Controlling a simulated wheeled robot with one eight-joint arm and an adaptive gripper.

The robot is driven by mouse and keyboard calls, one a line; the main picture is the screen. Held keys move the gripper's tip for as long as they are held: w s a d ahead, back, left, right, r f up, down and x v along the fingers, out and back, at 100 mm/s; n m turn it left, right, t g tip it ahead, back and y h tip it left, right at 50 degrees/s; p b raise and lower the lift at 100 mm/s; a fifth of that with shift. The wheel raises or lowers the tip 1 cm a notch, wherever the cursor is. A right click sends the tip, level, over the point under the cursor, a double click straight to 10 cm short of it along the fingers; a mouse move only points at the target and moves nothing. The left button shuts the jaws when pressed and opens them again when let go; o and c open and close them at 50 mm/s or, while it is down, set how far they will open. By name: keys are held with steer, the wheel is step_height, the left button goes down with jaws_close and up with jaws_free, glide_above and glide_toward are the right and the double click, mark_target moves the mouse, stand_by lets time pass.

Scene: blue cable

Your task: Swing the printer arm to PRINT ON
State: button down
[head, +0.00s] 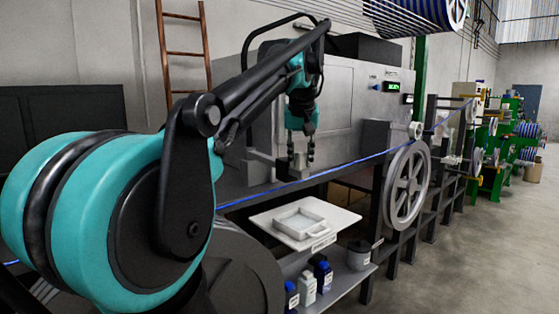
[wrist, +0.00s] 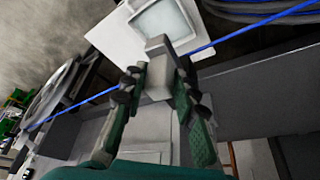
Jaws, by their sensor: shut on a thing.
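My gripper (head: 300,145) points down in front of the large grey machine cabinet, at the bench behind the blue cable. In the wrist view my gripper (wrist: 160,80) has its two green fingers with dark pads closed around a pale grey block (wrist: 158,58), which I take to be the printer arm. In the head view the printer arm is small and partly hidden by the fingers, so its angle is hard to tell. The blue cable (head: 330,167) runs taut past the printer; it also shows in the wrist view (wrist: 95,98). No PRINT ON mark is legible.
A white board (head: 330,231) with a shallow square tray (head: 300,214) lies below the cable. Several bottles (head: 308,286) and a grey pot (head: 359,255) stand on the low shelf. A large spoked wheel (head: 407,187) stands right. Open floor lies at the far right.

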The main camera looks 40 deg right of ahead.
steer(key=shift+s+d, duration=0.1)
steer(key=shift+d, duration=1.9)
steer(key=c, duration=1.4)
jaws_free()
steer(key=shift+d, duration=0.2)
steer(key=shift+o, duration=0.2)
steer(key=v, duration=1.2)
